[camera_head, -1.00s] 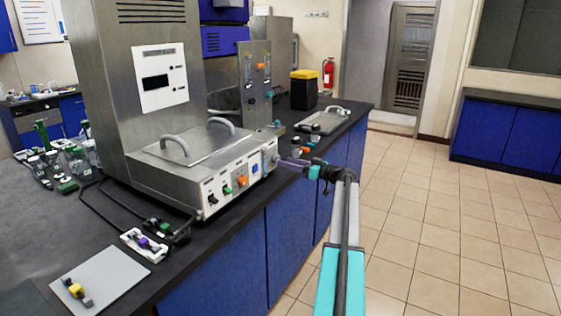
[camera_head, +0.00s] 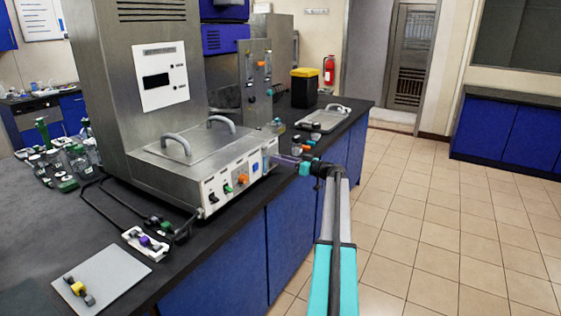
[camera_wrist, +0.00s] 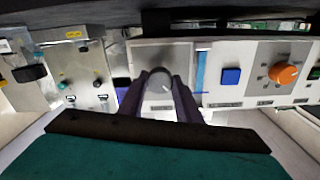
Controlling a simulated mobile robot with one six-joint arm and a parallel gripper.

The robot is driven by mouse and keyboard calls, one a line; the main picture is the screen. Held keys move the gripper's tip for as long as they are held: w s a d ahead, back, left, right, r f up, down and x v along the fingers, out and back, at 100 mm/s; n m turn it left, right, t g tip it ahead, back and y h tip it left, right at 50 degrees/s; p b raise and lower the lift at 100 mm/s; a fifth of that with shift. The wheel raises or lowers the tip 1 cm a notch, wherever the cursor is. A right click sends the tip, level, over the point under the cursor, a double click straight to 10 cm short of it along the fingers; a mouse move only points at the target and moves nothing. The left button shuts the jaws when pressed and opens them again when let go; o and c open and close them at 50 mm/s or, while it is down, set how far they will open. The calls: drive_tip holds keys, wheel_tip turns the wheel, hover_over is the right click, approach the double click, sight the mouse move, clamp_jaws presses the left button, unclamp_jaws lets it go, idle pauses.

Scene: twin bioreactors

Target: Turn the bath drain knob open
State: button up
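The bath drain knob, a round grey knob with a pale mark (camera_wrist: 161,81), sits on the metal end face of the bath unit (camera_wrist: 185,56) in the wrist view. My gripper (camera_wrist: 160,88) has its purple fingers apart, one on each side of the knob. I cannot see clear contact between them. In the head view my gripper (camera_head: 276,158) reaches in from the right to the right end of the unit's front panel (camera_head: 232,184). The knob is hidden behind the fingers there.
An orange knob (camera_wrist: 284,73) and a blue button (camera_wrist: 231,76) are on the panel beside the drain knob. A second valve panel (camera_wrist: 88,82) is on the other side. The tiled floor (camera_head: 440,230) is clear.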

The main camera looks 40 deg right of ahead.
drive_tip(key=shift+a+f, duration=0.1)
drive_tip(key=shift+a, duration=0.05)
drive_tip(key=shift+m+b, duration=0.3)
drive_tip(key=m, duration=1.7)
drive_tip(key=shift+m, duration=0.3)
idle(0.4)
